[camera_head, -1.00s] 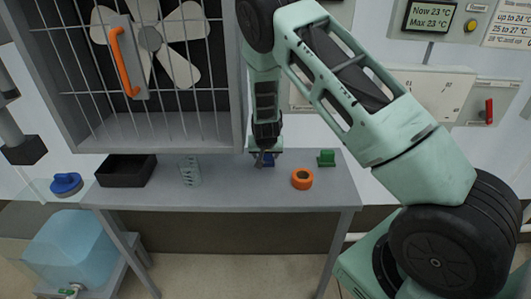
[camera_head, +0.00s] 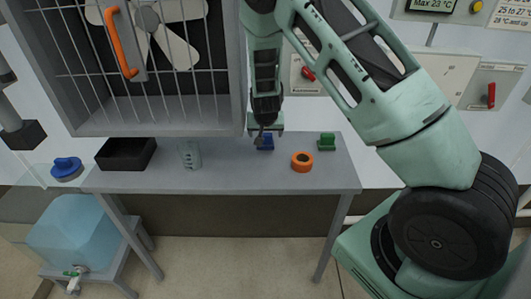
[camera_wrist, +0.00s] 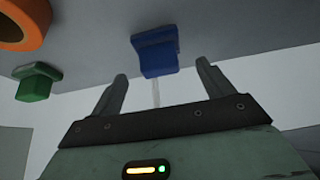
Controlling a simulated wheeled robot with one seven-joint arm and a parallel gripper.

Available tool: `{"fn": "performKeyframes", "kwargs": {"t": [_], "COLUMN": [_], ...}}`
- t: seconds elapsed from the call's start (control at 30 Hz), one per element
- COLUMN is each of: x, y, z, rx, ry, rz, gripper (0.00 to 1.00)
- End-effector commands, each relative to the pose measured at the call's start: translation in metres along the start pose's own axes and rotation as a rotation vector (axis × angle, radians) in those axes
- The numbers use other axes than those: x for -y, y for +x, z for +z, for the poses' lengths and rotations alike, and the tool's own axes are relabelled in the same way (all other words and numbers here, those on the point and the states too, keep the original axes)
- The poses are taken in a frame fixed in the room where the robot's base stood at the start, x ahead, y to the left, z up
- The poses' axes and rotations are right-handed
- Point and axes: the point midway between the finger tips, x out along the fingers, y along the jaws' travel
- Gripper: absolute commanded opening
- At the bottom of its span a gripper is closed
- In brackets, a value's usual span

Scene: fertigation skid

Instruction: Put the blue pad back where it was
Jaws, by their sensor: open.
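The blue pad (camera_head: 265,142) stands on the grey table near its back edge, right of the middle. In the wrist view the blue pad (camera_wrist: 157,52) is a block with a wider stepped part, just beyond the fingertips and roughly centred between them. My gripper (camera_head: 260,131) is over the table's back part, right at the pad in the head view. In the wrist view my gripper (camera_wrist: 161,80) has its two fingers spread apart with nothing held between them. Whether a finger touches the pad cannot be told.
A green block (camera_head: 327,142) and an orange ring (camera_head: 302,161) are right of the pad on the table (camera_head: 225,180). A clear cup (camera_head: 190,154) and a black tray (camera_head: 126,154) stand to the left. The fan cage (camera_head: 160,118) hangs above the table's left part.

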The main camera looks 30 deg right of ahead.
Motion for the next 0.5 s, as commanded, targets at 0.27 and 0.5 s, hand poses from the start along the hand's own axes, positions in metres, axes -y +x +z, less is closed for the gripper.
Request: {"fn": "performKeyframes", "kwargs": {"t": [0.27, 0.5], "x": [0.001, 0.001], "y": [-0.035, -0.058], "z": [0.055, 0.091], "rx": [0.002, 0.001], "ry": [-0.002, -0.001], "rz": [-0.002, -0.002], "gripper": [0.8, 0.8]}}
